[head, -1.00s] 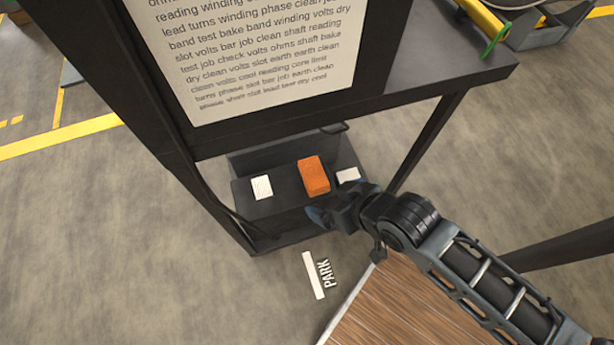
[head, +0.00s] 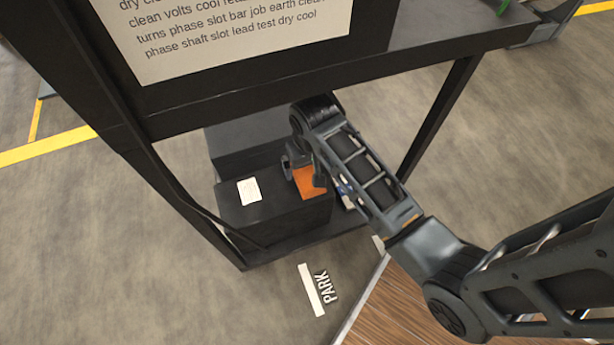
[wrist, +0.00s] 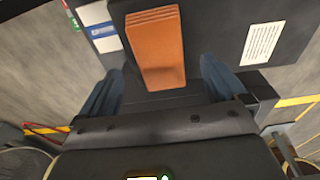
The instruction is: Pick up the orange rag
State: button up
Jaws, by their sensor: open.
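The orange rag (wrist: 158,48) is a folded block with layered edges, lying on a dark box-like surface. In the wrist view it lies between and ahead of my gripper's two blue-grey fingers (wrist: 160,88), which are apart, with its near end reaching between them. I cannot tell whether the fingers touch it. In the head view the rag (head: 309,182) is partly hidden by my arm, and my gripper (head: 292,168) shows only partly beside it.
A white card (head: 249,191) lies left of the rag in the head view. A blue and white label (wrist: 101,28) lies on its other side. A dark shelf frame (head: 440,40) with a printed sheet (head: 230,30) stands above, leaving limited headroom.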

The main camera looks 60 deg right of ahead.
aim_at(307, 174)
jog(key=f, duration=0.1)
jog(key=f+b, duration=0.1)
jog(key=f, duration=0.1)
jog(key=f+b, duration=0.1)
jog(key=f, duration=0.1)
jog(key=shift+w+d+f, duration=0.1)
jog(key=shift+w+d, duration=0.15)
jog(key=shift+w, duration=0.05)
jog(key=c, duration=1.1)
jog(key=shift+o, duration=0.2)
jog(key=shift+r, duration=0.65)
jog(key=r, duration=0.1)
jog(key=r+p, duration=0.2)
jog(key=shift+s+d+r, duration=0.1)
jog(key=shift+d+r, duration=0.15)
jog(key=shift+r, duration=0.1)
jog(key=s+d+r+p, duration=0.3)
jog(key=s+d+r, duration=0.2)
jog(key=d, duration=0.4)
jog(key=shift+s+d+r, duration=0.25)
jog(key=shift+d+r, duration=0.1)
jog(key=shift+r, duration=0.25)
